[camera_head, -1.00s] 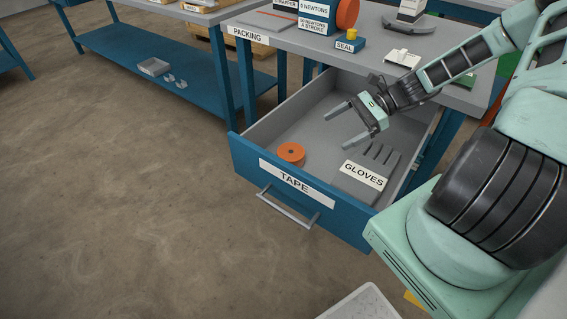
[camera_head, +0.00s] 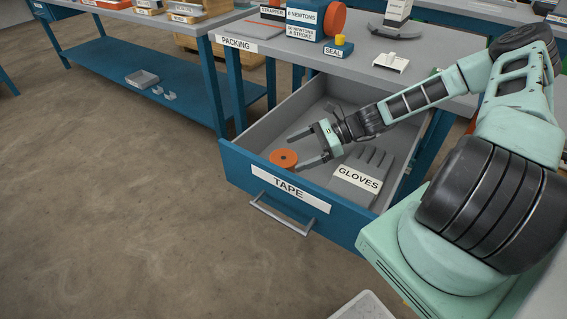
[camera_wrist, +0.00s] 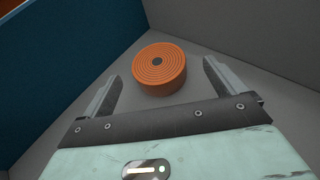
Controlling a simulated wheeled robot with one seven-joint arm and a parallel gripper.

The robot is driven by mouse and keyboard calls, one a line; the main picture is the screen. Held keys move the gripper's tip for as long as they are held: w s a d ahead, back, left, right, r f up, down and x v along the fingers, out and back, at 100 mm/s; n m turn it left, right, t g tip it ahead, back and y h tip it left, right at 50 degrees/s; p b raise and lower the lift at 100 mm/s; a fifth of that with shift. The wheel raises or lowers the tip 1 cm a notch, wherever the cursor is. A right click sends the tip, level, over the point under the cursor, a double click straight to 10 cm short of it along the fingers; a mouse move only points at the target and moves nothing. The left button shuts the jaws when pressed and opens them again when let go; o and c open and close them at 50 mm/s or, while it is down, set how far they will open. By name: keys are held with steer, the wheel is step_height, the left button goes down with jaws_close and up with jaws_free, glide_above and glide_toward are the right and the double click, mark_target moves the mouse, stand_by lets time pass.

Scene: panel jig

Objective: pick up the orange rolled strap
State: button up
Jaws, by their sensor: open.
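The orange rolled strap (camera_head: 283,158) lies flat on the floor of an open drawer, close to the drawer's front panel marked TAPE (camera_head: 287,195). In the wrist view the strap (camera_wrist: 159,69) shows as a spiral roll with a dark centre. It sits just beyond the fingertips, roughly midway between them. My gripper (camera_head: 306,149) is inside the drawer, to the right of the strap, with its fingers pointing toward it. The wrist view shows my gripper (camera_wrist: 160,75) open, with nothing between its fingers. I cannot tell its exact height above the drawer floor.
A grey GLOVES pack (camera_head: 358,177) lies in the drawer to the right of the strap. The drawer walls stand around both. The PACKING bench (camera_head: 350,62) above holds a SEAL box (camera_head: 339,47) and a white part (camera_head: 391,62).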

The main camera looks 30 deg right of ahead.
mark_target(285, 158)
steer(key=x, duration=0.5)
steer(key=shift+s+a+b, duration=0.1)
steer(key=shift+a+b, duration=0.05)
steer(key=shift+b, duration=0.2)
steer(key=c, duration=1.2)
